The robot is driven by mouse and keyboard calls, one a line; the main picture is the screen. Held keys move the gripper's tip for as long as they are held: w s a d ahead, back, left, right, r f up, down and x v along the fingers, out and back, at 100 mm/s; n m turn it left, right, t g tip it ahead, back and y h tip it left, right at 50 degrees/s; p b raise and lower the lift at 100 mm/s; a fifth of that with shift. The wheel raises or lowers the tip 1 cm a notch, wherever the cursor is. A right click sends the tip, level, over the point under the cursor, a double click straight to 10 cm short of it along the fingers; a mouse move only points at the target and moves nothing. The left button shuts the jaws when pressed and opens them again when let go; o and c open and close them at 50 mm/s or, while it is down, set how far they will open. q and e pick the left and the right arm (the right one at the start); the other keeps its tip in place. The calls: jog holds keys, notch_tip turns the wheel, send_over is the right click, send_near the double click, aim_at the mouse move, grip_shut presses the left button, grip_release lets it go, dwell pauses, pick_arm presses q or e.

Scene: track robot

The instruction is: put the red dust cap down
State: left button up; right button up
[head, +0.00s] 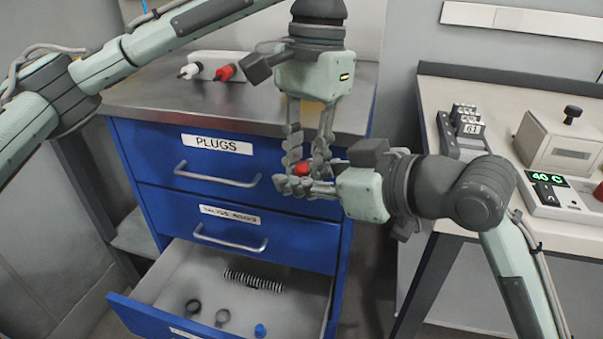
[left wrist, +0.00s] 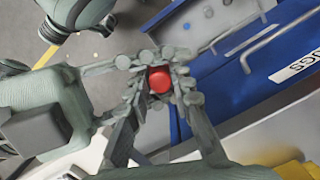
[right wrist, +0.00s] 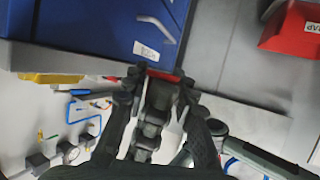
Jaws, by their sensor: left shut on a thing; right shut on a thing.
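The red dust cap (head: 303,169) is in the air in front of the blue drawer cabinet, where the fingers of both grippers meet. My left gripper (head: 308,158) reaches down to it from above and is shut on it; the left wrist view shows the round red cap (left wrist: 159,81) between the fingers. My right gripper (head: 300,178) comes in from the right and is also shut on the cap. In the right wrist view only a red sliver (right wrist: 165,76) shows past the fingers, which hide most of it.
The bottom drawer (head: 165,265) stands open with a black spring (head: 253,281), dark rings and a blue cap (head: 260,330). A white holder (head: 205,62) with a red plug is on the metal top. A bench (head: 460,90) with instruments is at right. A red bin (right wrist: 290,30) shows in the right wrist view.

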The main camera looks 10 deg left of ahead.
pick_arm(q)
jog(key=o, duration=0.8)
jog(key=shift+a, duration=0.1)
